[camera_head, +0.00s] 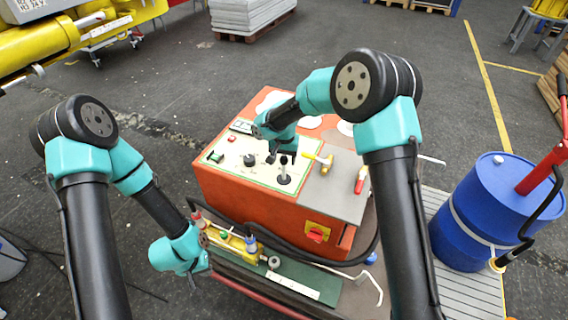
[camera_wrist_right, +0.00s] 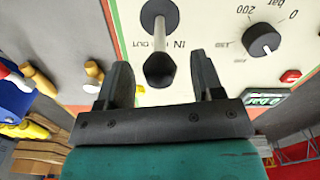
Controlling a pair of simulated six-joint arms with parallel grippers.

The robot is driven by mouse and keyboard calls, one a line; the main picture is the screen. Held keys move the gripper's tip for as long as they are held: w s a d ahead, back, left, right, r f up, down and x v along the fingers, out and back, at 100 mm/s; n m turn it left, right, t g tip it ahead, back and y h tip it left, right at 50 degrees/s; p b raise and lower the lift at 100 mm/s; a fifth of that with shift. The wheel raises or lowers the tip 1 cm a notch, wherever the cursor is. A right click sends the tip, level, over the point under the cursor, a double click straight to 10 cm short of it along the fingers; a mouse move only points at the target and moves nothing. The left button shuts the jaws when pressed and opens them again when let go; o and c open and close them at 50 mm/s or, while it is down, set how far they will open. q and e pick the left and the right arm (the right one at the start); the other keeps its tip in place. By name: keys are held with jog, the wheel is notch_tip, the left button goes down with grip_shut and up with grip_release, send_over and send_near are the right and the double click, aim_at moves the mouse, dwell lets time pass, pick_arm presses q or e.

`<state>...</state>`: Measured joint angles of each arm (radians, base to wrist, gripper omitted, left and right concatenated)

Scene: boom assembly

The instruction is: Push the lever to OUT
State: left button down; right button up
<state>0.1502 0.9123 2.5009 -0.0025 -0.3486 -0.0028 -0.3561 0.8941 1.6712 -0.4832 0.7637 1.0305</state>
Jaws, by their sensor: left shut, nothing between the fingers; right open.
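The control panel (camera_head: 228,168) is the pale top of an orange box. A lever (camera_head: 284,179) with a dark base stands near its front edge. In the right wrist view the lever has a metal rod (camera_wrist_right: 159,38) and a black knob (camera_wrist_right: 160,69), with OUT printed left of it and IN right. My right gripper (camera_wrist_right: 162,80) is open, its fingers on either side of the knob with gaps showing; it also shows above the panel in the head view (camera_head: 281,157). My left gripper (camera_head: 194,282) is shut and empty, low in front of the box.
A second black control (camera_head: 250,160) stands left of the lever. A grey plate (camera_head: 340,190) holds a yellow hammer-like tool (camera_head: 320,162) and a red-handled tool (camera_head: 360,180). A yellow cylinder assembly (camera_head: 235,243) lies in front. A blue barrel (camera_head: 480,215) stands at right.

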aim_at(284, 168)
jog(key=shift+f, duration=1.5)
grip_shut()
